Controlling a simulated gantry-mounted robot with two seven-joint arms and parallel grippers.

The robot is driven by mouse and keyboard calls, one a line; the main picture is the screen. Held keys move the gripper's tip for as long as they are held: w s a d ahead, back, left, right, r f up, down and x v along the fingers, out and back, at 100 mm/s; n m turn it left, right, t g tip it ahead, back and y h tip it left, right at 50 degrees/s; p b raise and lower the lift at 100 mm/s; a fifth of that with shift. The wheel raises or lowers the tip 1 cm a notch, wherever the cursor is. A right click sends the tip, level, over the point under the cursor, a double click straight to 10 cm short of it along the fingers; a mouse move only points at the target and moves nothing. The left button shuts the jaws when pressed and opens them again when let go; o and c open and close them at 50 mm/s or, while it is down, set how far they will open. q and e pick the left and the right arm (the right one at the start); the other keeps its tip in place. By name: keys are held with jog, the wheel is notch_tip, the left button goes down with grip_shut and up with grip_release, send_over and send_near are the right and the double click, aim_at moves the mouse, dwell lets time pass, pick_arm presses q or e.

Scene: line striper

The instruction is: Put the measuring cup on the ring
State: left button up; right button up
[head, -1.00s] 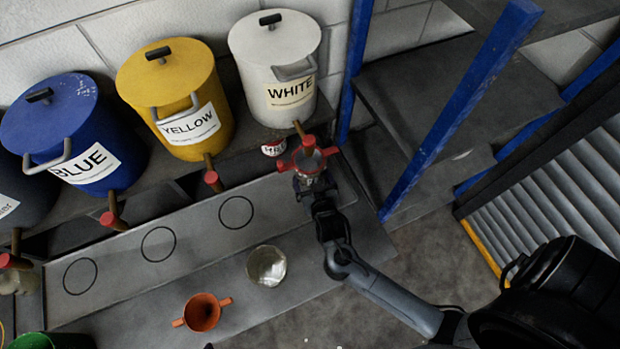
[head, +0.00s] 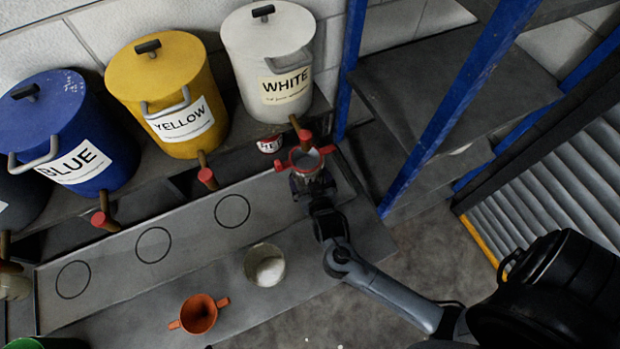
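A pale round cup (head: 265,265), which looks like the measuring cup, stands on the bench with something white inside. Nothing touches it. Three thin black rings are drawn on the bench to its left: a right ring (head: 232,211), a middle ring (head: 153,245) and a left ring (head: 73,279). All three look empty. My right gripper (head: 311,183) is up and right of the cup, below the white drum's tap. It is right against a red, two-handled funnel-like piece (head: 305,160) with a grey inside. That piece hides the fingertips. My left gripper is out of view.
An orange two-handled funnel (head: 199,314) lies left of the pale cup. Drums labelled white (head: 268,60), yellow (head: 165,90) and blue (head: 72,130) line the back, with red-ended taps over the bench. A blue shelf post (head: 450,110) stands right of my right gripper.

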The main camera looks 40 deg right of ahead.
jog(key=shift+r, duration=0.1)
jog(key=shift+s+a+r, duration=0.1)
jog(key=shift+s, duration=0.05)
jog(key=s+a+r+n+g+y, duration=0.2)
jog(key=s+r+n+g+y, duration=0.1)
jog(key=s, duration=0.6)
jog(key=s+a+r+n+g+y, duration=0.2)
jog(key=s+g, duration=0.3)
jog(key=s, duration=0.4)
jog(key=shift+s+a+r+n+g+y, duration=0.3)
jog(key=shift+s+a+r+n+y, duration=0.1)
jog(key=shift+a+n, duration=0.25)
jog(key=shift+r+p, duration=0.1)
jog(key=shift+p, duration=0.25)
